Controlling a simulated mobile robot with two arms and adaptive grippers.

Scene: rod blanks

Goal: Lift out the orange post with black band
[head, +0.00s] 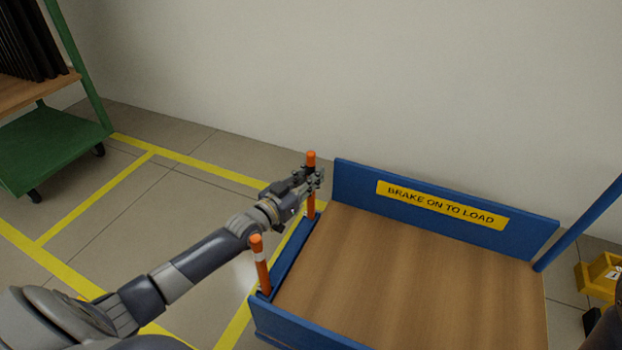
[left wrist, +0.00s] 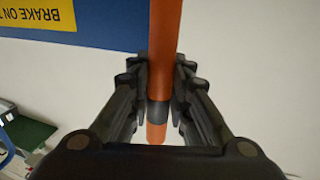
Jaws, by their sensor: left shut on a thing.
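The orange post with black band (head: 311,204) stands upright at the far left corner of the blue cart. My left gripper (head: 314,178) is shut on its upper part. In the left wrist view the post (left wrist: 164,60) runs between the two fingers of my left gripper (left wrist: 160,82), and its dark band (left wrist: 158,113) shows beside them. The post's foot is at the cart's left rail in the head view; I cannot tell whether it is seated. My right gripper is not in view.
A second orange post (head: 262,274) with a pale band stands at the near end of the left rail (head: 293,255), close to my left arm. The wooden cart deck (head: 410,285) is bare. A blue end board (head: 350,190) stands beside the held post.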

